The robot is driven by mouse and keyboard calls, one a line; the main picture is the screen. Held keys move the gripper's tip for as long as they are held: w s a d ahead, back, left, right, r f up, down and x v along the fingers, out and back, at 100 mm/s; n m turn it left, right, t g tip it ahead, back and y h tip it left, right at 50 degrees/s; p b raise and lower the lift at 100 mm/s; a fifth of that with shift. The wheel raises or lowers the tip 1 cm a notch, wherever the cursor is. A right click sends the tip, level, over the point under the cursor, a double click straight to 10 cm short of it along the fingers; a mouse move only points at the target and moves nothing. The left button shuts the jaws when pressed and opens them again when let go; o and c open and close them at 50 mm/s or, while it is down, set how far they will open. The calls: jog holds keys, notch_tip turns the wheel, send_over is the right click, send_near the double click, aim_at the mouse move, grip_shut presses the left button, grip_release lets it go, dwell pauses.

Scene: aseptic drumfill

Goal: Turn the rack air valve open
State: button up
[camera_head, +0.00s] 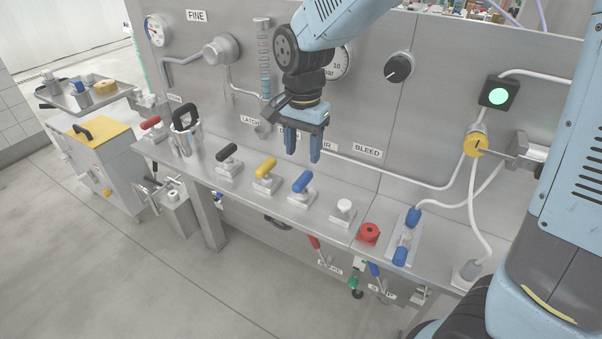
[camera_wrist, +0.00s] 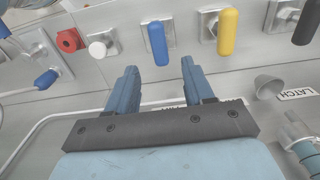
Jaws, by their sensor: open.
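My gripper (camera_head: 302,153) is open and empty above the steel bench, just behind and above the blue-handled lever (camera_head: 302,182). In the wrist view the blue lever (camera_wrist: 158,43) lies ahead of my open fingers (camera_wrist: 160,68), between their lines and apart from them. A label ending in "IR" (camera_head: 328,145) shows on the panel behind, partly hidden by my gripper. No label marks a lever directly, so I cannot be certain which one is the rack air valve. The yellow lever (camera_head: 266,171) and black lever (camera_head: 227,153) stand to the left of the blue one.
A white knob (camera_head: 345,207) and red knob (camera_head: 368,233) sit right of the blue lever. A steel jug (camera_head: 186,140) and red lever (camera_head: 150,123) stand at the left. A pipe (camera_head: 400,177) runs along the upright panel. A lit green button (camera_head: 498,95) is at the right.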

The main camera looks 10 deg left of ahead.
aim_at(303, 177)
notch_tip(303, 177, down, 8)
jog(key=shift+r, duration=0.1)
dwell(0.4)
